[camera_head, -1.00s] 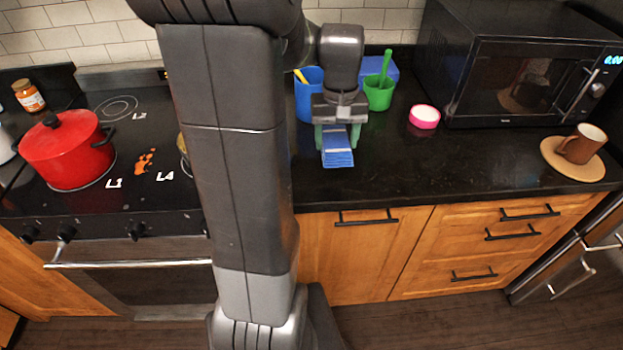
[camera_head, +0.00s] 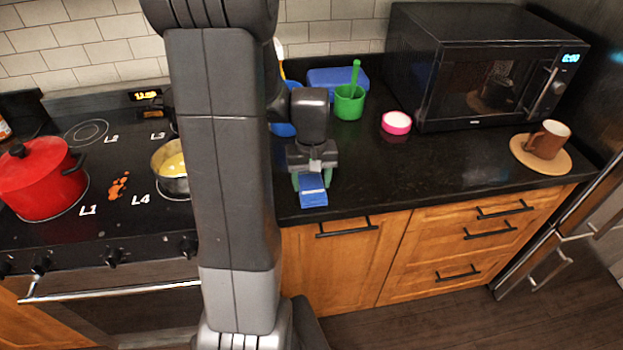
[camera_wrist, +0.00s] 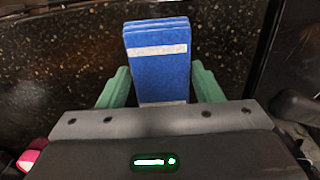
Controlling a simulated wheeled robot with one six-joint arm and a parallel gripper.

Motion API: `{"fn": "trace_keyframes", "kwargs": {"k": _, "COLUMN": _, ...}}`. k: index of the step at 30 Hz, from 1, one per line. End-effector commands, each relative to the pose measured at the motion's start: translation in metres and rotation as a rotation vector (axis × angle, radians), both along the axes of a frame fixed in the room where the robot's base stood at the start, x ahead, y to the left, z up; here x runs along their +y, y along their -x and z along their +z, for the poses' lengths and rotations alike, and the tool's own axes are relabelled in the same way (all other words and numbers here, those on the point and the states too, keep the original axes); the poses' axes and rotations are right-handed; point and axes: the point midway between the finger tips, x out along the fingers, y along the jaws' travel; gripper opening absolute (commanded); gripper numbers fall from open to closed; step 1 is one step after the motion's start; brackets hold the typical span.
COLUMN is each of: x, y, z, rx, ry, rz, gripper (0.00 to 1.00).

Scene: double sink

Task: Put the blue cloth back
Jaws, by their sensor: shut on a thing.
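The blue cloth (camera_head: 313,191) is a folded blue piece with a pale stripe. My gripper (camera_head: 311,180) is shut on it over the front part of the dark counter, right of the stove. In the wrist view the cloth (camera_wrist: 158,65) sticks out between the green fingertips of my gripper (camera_wrist: 160,90), with its striped end away from the palm. I cannot tell if the cloth touches the counter.
A blue cup (camera_head: 284,128), a green cup with a green utensil (camera_head: 349,103) and a blue box (camera_head: 325,79) stand behind my gripper. A pink-rimmed bowl (camera_head: 396,123), microwave (camera_head: 480,65) and brown mug (camera_head: 547,140) are to the right. A red pot (camera_head: 42,180) and spilled orange food (camera_head: 118,186) are on the stove.

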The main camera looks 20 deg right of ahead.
Motion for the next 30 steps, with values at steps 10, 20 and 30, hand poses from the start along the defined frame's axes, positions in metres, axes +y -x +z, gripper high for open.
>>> {"fn": "trace_keyframes", "kwargs": {"k": 10, "x": 0.0, "y": 0.0, "z": -0.003, "rx": 0.0, "ry": 0.0, "rz": 0.0, "gripper": 0.81}}
{"fn": "trace_keyframes", "kwargs": {"k": 20, "x": 0.0, "y": -0.001, "z": 0.014, "rx": -0.003, "ry": 0.002, "rz": 0.0, "gripper": 0.81}}
{"fn": "trace_keyframes", "kwargs": {"k": 30, "x": 0.0, "y": -0.001, "z": 0.086, "rx": -0.005, "ry": 0.002, "rz": 0.0, "gripper": 0.81}}
